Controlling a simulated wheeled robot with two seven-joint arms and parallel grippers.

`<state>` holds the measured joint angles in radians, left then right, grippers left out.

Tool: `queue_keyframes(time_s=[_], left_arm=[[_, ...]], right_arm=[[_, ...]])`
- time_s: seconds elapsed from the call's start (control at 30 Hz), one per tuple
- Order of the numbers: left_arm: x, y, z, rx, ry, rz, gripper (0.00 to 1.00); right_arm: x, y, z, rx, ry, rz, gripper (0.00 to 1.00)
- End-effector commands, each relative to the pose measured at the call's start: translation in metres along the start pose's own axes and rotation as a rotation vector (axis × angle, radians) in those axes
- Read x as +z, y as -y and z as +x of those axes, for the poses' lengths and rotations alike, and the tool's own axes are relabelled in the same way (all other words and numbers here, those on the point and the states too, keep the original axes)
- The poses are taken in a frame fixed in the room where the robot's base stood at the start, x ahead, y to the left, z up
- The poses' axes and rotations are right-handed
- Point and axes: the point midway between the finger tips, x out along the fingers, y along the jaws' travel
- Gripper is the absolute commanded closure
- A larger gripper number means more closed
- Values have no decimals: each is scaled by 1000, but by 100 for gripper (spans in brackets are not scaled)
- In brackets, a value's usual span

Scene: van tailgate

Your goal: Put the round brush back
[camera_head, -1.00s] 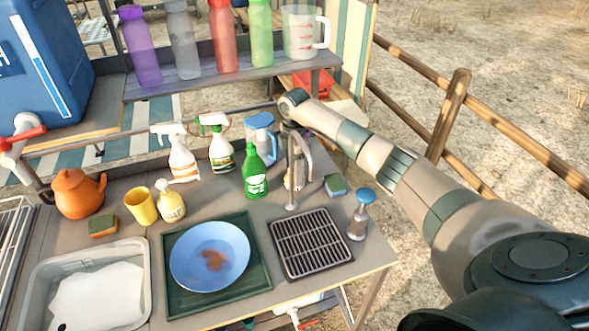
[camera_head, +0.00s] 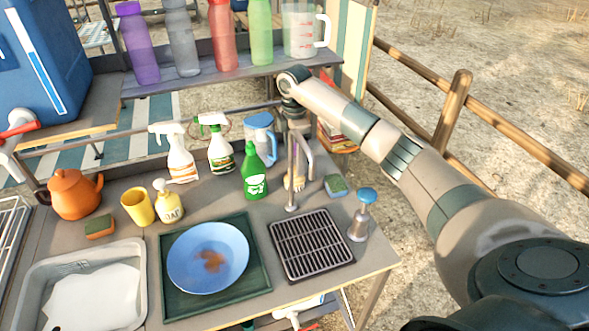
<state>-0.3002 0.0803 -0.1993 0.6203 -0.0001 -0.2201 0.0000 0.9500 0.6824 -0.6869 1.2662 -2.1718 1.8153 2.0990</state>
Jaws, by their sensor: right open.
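A small yellowish thing (camera_head: 295,183), possibly the round brush, shows just below the gripper behind the tap. It is mostly hidden, and I cannot tell whether the gripper touches it. A blue-knobbed, grey-bodied item (camera_head: 361,215) stands upright right of the drain rack. My left gripper is not in view.
A blue-lidded jug (camera_head: 260,138) and green bottle (camera_head: 255,178) stand close left of the gripper. A blue-green sponge (camera_head: 335,186) lies to its right. A blue bowl (camera_head: 190,257) sits on a green tray (camera_head: 181,304) beside the drain rack (camera_head: 311,245). The bottle shelf (camera_head: 202,85) rises behind.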

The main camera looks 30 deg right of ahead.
Motion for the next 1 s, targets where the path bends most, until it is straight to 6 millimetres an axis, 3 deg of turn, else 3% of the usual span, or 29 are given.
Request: queue_keyframes(time_s=[0.2, 0.4, 1.0], left_arm=[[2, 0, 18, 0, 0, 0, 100], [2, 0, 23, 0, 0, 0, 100], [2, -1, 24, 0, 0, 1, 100]], right_arm=[[0, -1, -36, 4, 0, 0, 29], [0, 0, -57, 2, 0, 1, 29], [0, 0, -62, 0, 0, 1, 29]])
